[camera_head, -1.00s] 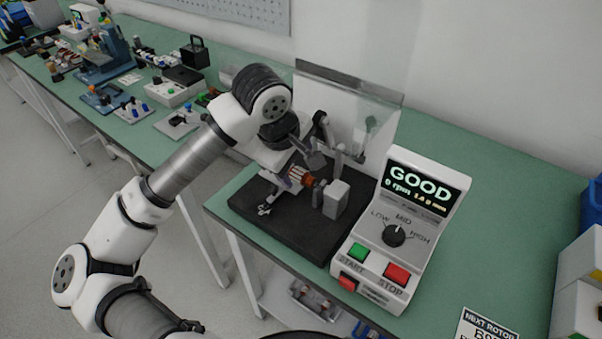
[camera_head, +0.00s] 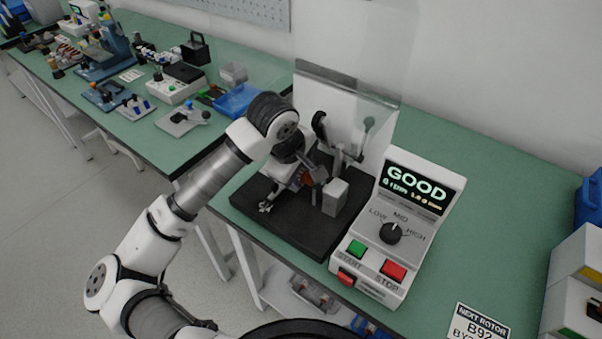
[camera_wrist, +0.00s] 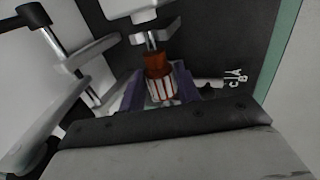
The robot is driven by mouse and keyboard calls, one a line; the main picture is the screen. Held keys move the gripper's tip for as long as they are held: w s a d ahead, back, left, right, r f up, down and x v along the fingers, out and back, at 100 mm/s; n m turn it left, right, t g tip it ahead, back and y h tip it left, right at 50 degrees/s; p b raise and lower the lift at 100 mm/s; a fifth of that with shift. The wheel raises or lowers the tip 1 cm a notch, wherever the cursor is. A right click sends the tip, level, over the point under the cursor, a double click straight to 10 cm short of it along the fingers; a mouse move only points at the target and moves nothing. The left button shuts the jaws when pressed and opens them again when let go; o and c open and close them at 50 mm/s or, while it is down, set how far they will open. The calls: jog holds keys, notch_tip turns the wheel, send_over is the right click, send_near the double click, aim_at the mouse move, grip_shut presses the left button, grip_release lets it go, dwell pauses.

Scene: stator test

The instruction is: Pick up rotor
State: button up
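The rotor (camera_wrist: 162,85), with a copper-coloured winding and a red-and-white striped core, sits in the test stand, its shaft running up to a grey support in the wrist view. In the head view the rotor (camera_head: 307,178) is mostly hidden by my gripper (camera_head: 288,182). In the wrist view the two purple-grey fingers of my gripper (camera_wrist: 160,92) lie on either side of the striped core. Whether they touch it I cannot tell. The black base (camera_head: 255,222) of the stand lies under the rotor.
The control box (camera_head: 405,225) reads GOOD, right of the stand. A clear guard with a grey bar (camera_head: 345,78) stands behind. A NEXT ROTOR card (camera_head: 478,326) lies at the front right. A blue tray (camera_head: 237,100) is on the left bench. The green table behind the box is clear.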

jog(key=c, duration=0.4)
jog(key=shift+a+r+b, duration=0.1)
jog(key=shift+r+b, duration=0.05)
jog(key=shift+b, duration=0.2)
jog(key=shift+s+r+b, duration=0.15)
jog(key=shift+b, duration=0.15)
notch_tip(320, 180, up, 6)
jog(key=shift+b, duration=0.85)
jog(key=s+a+b, duration=0.2)
jog(key=s+a, duration=0.2)
jog(key=s, duration=0.1)
jog(key=s+a+b, duration=0.2)
jog(key=s+a, duration=0.1)
jog(key=s, duration=0.2)
jog(key=s+a+b, duration=0.2)
jog(key=s+a, duration=0.2)
jog(key=s, duration=0.2)
jog(key=shift+a+r, duration=0.25)
jog(key=shift+a, duration=0.05)
jog(key=shift+r, duration=0.1)
jog(key=shift+r+p, duration=0.95)
jog(key=shift+r, duration=1.45)
